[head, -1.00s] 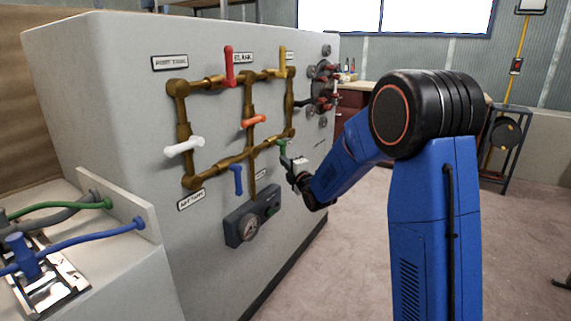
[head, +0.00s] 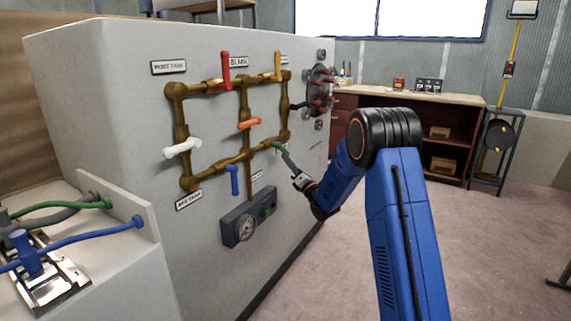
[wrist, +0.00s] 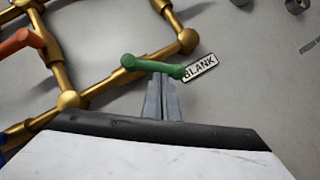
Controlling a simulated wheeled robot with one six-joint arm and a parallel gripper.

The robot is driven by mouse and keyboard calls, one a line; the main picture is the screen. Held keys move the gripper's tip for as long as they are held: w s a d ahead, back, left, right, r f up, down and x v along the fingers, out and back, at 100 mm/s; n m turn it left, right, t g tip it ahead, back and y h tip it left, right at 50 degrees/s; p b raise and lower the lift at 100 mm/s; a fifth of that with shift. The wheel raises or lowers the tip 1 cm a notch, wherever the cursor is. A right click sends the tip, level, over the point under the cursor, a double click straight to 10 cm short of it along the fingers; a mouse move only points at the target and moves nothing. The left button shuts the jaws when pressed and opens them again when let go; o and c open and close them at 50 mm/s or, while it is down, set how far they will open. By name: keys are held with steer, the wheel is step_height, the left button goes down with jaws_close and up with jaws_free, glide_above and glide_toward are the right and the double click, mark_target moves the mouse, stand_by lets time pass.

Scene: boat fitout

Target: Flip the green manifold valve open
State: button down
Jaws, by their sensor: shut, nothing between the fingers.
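The green valve (head: 281,149) is on the lower brass pipe of the manifold, near its right end. In the wrist view its green lever (wrist: 152,66) runs from the hub at left to the right and slightly down. It lies at a slant to the pipe, neither clearly along nor squarely across it. My gripper (head: 290,163) is below and right of the valve. In the wrist view my gripper (wrist: 161,80) has its fingers together, with the tips at the lower side of the lever, apparently touching it. They are not around it.
White (head: 182,147), orange (head: 249,124), blue (head: 234,180), red (head: 225,70) and yellow (head: 277,66) levers sit on the same pipework. A gauge box (head: 248,216) is below. A "BLANK" label (wrist: 200,68) is beside the green lever's end.

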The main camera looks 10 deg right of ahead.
steer(key=n+y, duration=0.1)
steer(key=n, duration=0.1)
steer(key=w+d+n+y, duration=0.1)
steer(key=r+n+y, duration=0.1)
steer(key=n, duration=0.1)
steer(key=shift+w+d+n+g+y, duration=0.2)
steer(key=shift+n+g+y, duration=0.1)
steer(key=shift+g+y, duration=0.1)
steer(key=shift+w+d+r, duration=0.45)
steer(key=shift+w+r, duration=0.1)
steer(key=shift+r, duration=0.25)
steer(key=shift+w+r, duration=0.1)
steer(key=shift+r, duration=0.05)
steer(key=shift+d, duration=0.1)
